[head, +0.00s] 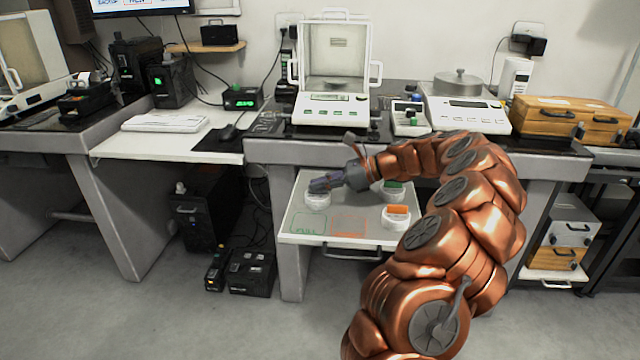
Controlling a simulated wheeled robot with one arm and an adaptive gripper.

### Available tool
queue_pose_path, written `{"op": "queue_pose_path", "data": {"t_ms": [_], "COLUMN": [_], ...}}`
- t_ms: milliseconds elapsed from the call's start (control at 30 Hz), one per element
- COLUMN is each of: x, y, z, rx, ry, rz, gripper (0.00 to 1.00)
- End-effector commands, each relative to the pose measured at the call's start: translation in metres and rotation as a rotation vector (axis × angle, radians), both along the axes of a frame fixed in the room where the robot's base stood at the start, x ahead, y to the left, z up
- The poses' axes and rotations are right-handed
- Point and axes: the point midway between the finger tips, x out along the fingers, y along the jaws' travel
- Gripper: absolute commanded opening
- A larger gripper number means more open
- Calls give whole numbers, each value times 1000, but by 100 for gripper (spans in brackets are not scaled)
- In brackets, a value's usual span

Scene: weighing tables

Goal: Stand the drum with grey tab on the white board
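A small white drum (317,201) stands at the left of the pull-out white board (345,190), and my gripper (319,185) is right at its top. The gripper hides the top of this drum, so I cannot tell its tab colour or whether the fingers hold it. A second white drum with an orange tab (396,217) stands at the board's right. A third drum with a green tab (393,190) stands behind it, partly covered by my arm. No grey tab is clearly visible.
The board carries a green outline (309,223) and an orange outline (349,226) at its front, both empty. The grey weighing table (270,152) overhangs the board's back. A balance (335,100) and a wooden case (568,118) stand on the tabletop.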

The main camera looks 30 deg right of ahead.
Motion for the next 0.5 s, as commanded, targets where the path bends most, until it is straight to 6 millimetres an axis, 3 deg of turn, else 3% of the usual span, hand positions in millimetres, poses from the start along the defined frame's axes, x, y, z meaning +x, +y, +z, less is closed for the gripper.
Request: {"op": "queue_pose_path", "data": {"t_ms": [200,500], "x": [0,0], "y": [0,0], "z": [0,0], "rx": [0,-1], "ry": [0,1], "rz": [0,0], "gripper": [31,33]}}
